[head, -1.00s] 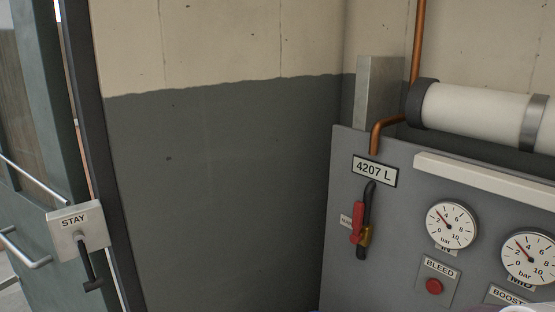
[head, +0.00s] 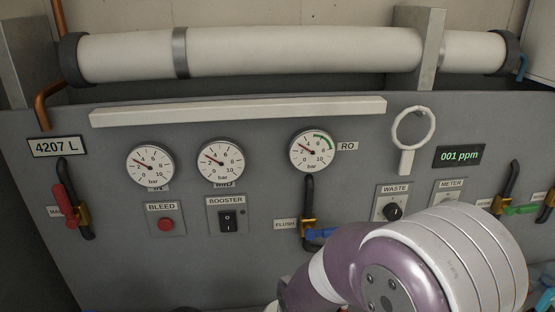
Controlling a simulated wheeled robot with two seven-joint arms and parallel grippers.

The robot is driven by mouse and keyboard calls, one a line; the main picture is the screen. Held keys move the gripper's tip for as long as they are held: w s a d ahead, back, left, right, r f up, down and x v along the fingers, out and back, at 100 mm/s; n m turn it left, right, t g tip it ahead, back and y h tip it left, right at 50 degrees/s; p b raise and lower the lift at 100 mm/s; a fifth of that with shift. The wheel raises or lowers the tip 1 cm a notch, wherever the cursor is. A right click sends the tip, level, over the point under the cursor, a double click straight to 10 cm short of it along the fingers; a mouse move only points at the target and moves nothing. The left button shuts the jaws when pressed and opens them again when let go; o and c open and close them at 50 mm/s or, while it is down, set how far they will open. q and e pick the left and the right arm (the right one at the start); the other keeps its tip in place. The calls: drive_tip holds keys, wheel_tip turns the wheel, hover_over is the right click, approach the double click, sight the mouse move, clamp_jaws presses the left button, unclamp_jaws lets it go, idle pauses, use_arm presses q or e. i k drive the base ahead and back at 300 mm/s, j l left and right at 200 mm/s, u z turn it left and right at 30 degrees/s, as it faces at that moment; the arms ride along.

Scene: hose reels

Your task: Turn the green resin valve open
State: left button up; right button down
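The valve with a green handle (head: 520,210) is at the right of the grey panel. Its brass body (head: 498,207) sits on a black, near-upright hose. The green handle points sideways to the right, across the line of the hose. The small label beside it is too small to read surely. One of my arms, purple and white, fills the lower right and comes close below this valve in the picture. Neither gripper shows in the head view.
A red-handled valve (head: 64,206) is at the left and a blue-handled valve (head: 321,233) in the middle. Between them are gauges, a BLEED button (head: 166,224) and a BOOSTER switch (head: 228,220). A WASTE knob (head: 392,211) and a white ring (head: 413,127) are right of centre.

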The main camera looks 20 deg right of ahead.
sight(509, 210)
drive_tip(key=z, duration=2.4)
